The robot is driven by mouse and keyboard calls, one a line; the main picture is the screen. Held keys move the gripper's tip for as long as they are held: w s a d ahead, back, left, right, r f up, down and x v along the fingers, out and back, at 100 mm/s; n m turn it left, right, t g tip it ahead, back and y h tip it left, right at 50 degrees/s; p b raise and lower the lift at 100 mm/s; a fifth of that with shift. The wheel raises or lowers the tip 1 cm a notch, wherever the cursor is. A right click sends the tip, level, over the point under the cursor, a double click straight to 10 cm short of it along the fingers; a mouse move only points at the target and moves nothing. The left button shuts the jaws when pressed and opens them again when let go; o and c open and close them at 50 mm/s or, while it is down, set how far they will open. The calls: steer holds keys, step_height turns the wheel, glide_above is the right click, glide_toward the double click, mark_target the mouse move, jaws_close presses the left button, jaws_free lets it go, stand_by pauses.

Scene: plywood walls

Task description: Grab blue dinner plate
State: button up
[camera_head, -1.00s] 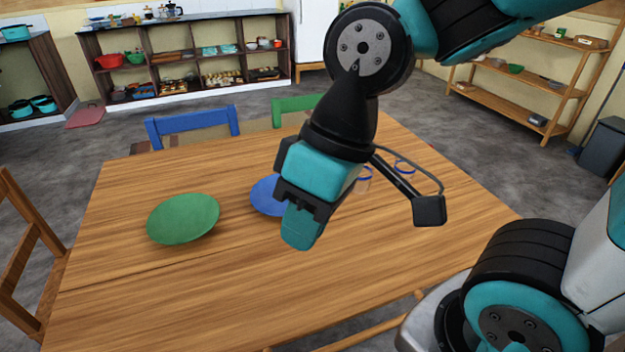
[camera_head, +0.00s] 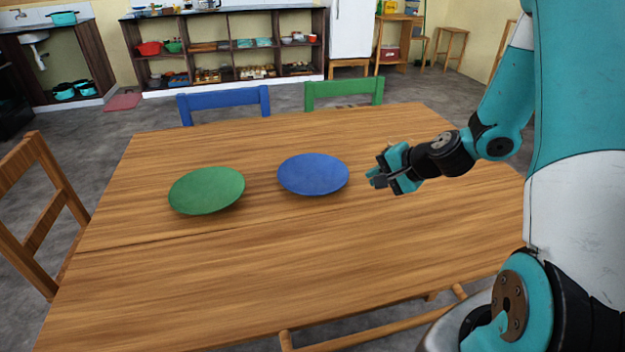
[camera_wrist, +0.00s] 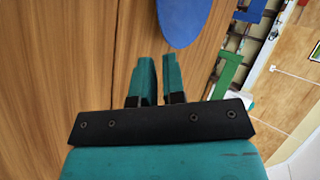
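The blue dinner plate (camera_head: 313,174) lies flat on the wooden table (camera_head: 280,250) in the head view, right of the green plate. It also shows at the top of the wrist view (camera_wrist: 183,20), partly cut off by the frame. My gripper (camera_head: 374,178) is just right of the blue plate, a short gap from its rim. In the wrist view my gripper's two teal fingers (camera_wrist: 158,62) stand a narrow gap apart with nothing between them. The plate's rim lies beyond the fingertips there.
A green plate (camera_head: 207,190) lies left of the blue one. A blue chair (camera_head: 224,101) and a green chair (camera_head: 344,93) stand at the far table edge, a wooden chair (camera_head: 45,210) at the left. The table's front half is clear.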

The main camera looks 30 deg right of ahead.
mark_target(340, 184)
steer(key=x, duration=1.2)
steer(key=shift+w+a+f+p, duration=0.1)
steer(key=shift+w+f+p, duration=0.05)
steer(key=shift+w+p, duration=0.25)
jaws_close()
